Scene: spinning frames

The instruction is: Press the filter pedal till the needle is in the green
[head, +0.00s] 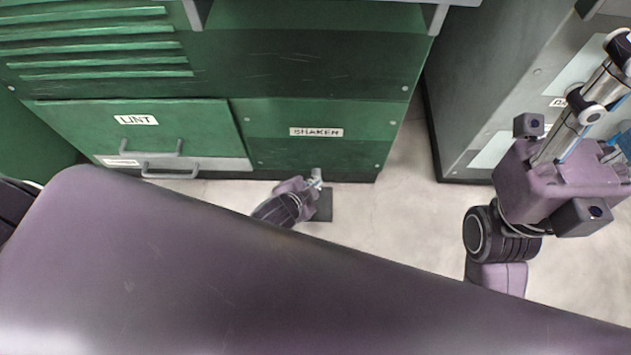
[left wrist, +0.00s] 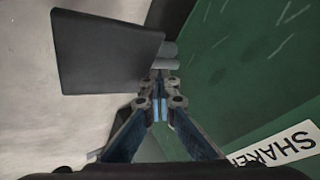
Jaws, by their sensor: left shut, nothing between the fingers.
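A dark flat pedal (head: 322,207) sticks out low at the foot of the green machine, below the panel marked SHAKER (head: 315,132). In the left wrist view the pedal (left wrist: 105,52) is a dark plate against pale floor. My left gripper (head: 316,180) is shut and empty beside the pedal, close to the machine front. Its fingers (left wrist: 160,85) point in along the pedal's edge. I cannot tell whether they touch it. No gauge or needle shows in either view.
The green machine has a LINT drawer (head: 140,130) with grey handles at left. A grey cabinet (head: 500,75) stands at right. Pale floor (head: 400,215) lies open between them. My own purple body covers the lower part of the head view.

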